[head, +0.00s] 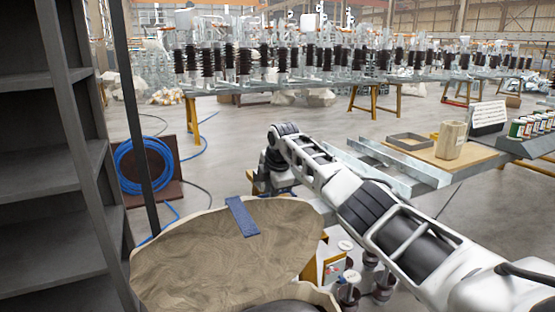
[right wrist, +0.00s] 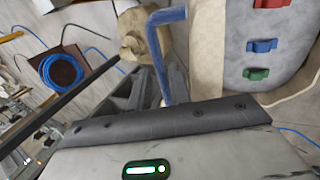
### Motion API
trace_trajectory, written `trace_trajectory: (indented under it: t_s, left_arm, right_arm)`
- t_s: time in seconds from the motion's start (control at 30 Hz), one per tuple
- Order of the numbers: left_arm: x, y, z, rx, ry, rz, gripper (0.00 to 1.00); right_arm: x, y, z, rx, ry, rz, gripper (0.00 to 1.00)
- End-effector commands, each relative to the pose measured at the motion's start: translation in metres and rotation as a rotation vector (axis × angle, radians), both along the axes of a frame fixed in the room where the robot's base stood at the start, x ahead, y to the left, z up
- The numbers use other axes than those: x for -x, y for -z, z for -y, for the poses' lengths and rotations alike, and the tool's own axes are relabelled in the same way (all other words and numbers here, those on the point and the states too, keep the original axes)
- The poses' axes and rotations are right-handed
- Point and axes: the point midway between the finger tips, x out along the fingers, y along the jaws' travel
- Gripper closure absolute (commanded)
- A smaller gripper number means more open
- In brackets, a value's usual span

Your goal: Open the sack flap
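The sack (head: 215,265) shows in the head view at the bottom centre as a broad oval, brown swirled surface with a pale rim. I cannot tell whether this surface is the flap or the contents. A blue strap (head: 242,216) lies on its upper edge. My right gripper (head: 272,180) is just beyond that edge, close to the strap's end. In the right wrist view, the strap (right wrist: 161,55) runs down between dark gripper fingers (right wrist: 160,85), which look apart. Contact with the strap is not clear. My left gripper is not visible.
A dark shelf rack (head: 60,150) stands close on the left. A blue hose coil (head: 143,165) is behind it. At the right, a metal bench (head: 400,165) carries a wooden block (head: 451,140). Red, blue and green clips (right wrist: 262,46) sit on a grey panel.

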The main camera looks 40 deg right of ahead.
Motion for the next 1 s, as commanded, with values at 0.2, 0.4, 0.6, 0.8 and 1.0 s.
trace_trajectory:
  t_s: [0.2,0.4,0.6,0.8,1.0]
  left_arm:
    - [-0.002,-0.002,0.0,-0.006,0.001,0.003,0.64]
    - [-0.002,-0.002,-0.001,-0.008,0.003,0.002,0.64]
    - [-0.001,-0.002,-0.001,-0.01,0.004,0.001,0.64]
    - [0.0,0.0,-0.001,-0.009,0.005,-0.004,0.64]
    - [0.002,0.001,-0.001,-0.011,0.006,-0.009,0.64]
  right_arm:
    - [0.02,-0.047,-0.003,0.003,-0.001,0.002,0.8]
    - [0.036,-0.085,-0.007,0.002,0.001,0.0,0.8]
    - [0.044,-0.103,-0.01,-0.001,0.0,-0.004,0.8]
    - [0.046,-0.107,-0.01,-0.001,0.0,-0.004,0.8]
    - [0.046,-0.107,-0.01,-0.001,0.0,-0.004,0.8]
